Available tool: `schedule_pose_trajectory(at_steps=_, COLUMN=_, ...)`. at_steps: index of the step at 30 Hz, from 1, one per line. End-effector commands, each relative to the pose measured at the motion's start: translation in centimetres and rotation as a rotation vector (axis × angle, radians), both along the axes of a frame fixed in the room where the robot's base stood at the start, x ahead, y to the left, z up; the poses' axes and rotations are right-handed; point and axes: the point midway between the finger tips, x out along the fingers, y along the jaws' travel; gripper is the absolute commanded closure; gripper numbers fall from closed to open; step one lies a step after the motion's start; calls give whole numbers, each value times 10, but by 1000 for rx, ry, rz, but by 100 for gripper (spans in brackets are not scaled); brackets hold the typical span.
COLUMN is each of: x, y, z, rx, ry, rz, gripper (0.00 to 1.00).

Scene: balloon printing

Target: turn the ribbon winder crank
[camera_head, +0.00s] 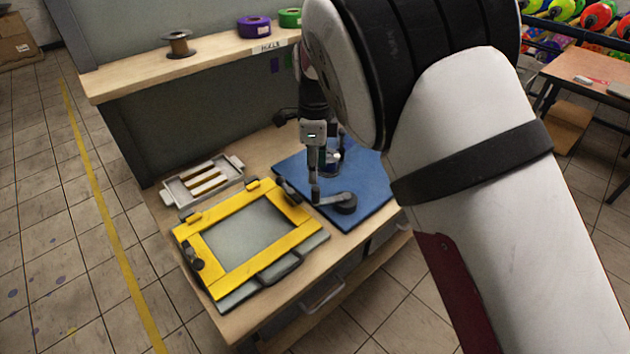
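The ribbon winder stands on a blue base board (372,212) at the right of the workbench. Its dark crank arm (333,199) lies low over the front of the board, with a round dark hub (346,203) at its right end. My gripper (315,190) points down at the left end of the crank, where the handle is. The fingers look close around or against the handle, but they are too small to tell whether they grip it. A spool part (331,158) of the winder shows behind my gripper, partly hidden by it.
A yellow printing frame (214,279) with a grey screen lies left of the winder, close to the board. A grey slotted tray (176,190) sits behind it. A shelf (130,80) with ribbon rolls (253,27) stands above the bench's back. My arm hides the right side.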

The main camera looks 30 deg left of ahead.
Motion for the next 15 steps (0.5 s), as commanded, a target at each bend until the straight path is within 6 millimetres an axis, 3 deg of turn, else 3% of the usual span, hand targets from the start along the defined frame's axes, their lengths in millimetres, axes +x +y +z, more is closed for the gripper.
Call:
schedule_pose_trajectory(at_steps=6, x=1, y=0, z=31, rx=2, ry=-2, rz=0, gripper=60)
schedule_pose_trajectory(at_steps=15, x=0, y=0, z=40, rx=-1, ry=0, rz=-1, gripper=60)
